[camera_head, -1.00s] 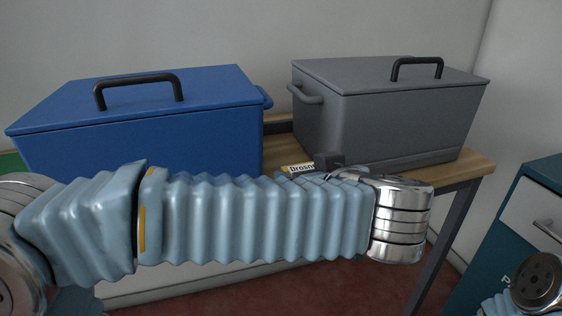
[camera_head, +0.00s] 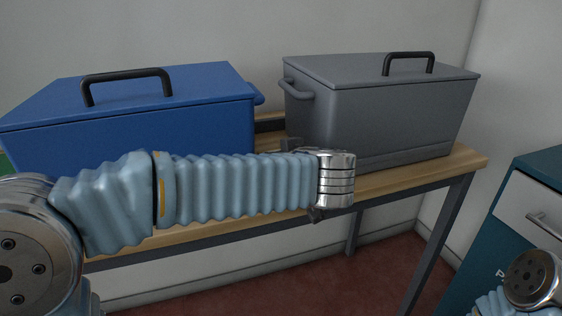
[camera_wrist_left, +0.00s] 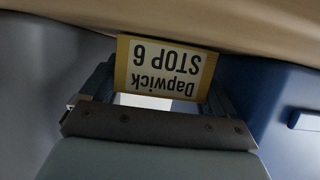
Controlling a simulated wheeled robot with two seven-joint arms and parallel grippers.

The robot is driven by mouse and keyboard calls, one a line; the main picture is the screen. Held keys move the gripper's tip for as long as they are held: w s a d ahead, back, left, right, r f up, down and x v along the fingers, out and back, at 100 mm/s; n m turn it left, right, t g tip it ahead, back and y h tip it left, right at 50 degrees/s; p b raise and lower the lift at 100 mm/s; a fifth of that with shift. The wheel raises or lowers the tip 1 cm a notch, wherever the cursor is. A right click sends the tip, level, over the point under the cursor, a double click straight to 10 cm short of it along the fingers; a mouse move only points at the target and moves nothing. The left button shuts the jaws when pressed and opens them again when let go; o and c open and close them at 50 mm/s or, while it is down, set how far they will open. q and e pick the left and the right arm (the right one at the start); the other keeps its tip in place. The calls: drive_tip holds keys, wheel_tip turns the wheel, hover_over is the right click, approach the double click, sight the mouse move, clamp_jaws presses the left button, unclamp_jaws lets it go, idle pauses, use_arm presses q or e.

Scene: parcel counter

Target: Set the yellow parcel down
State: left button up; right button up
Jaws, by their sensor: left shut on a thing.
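The yellow parcel (camera_wrist_left: 122,62) shows in the left wrist view with a white label reading "Dapwick STOP 6", upside down in the picture. My left gripper (camera_wrist_left: 160,82) is shut on it, one finger at each side. The parcel's edge borders the wooden counter (camera_wrist_left: 250,32) in that view; I cannot tell whether they touch. In the head view my left forearm and wrist hide the parcel and most of the gripper. My right gripper is out of view; only part of that arm shows at the lower right.
A blue lidded bin (camera_head: 200,95) stands on the counter (camera_head: 380,180) at left, and a grey lidded bin (camera_head: 390,110) at right, with a narrow gap between them. Both flank the gripper in the wrist view. A teal drawer cabinet (camera_head: 490,245) stands at the right.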

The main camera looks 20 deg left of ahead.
use_arm(q)
drive_tip(key=o, duration=0.7)
drive_tip(key=shift+f, duration=0.15)
drive_tip(key=shift+o, duration=0.8)
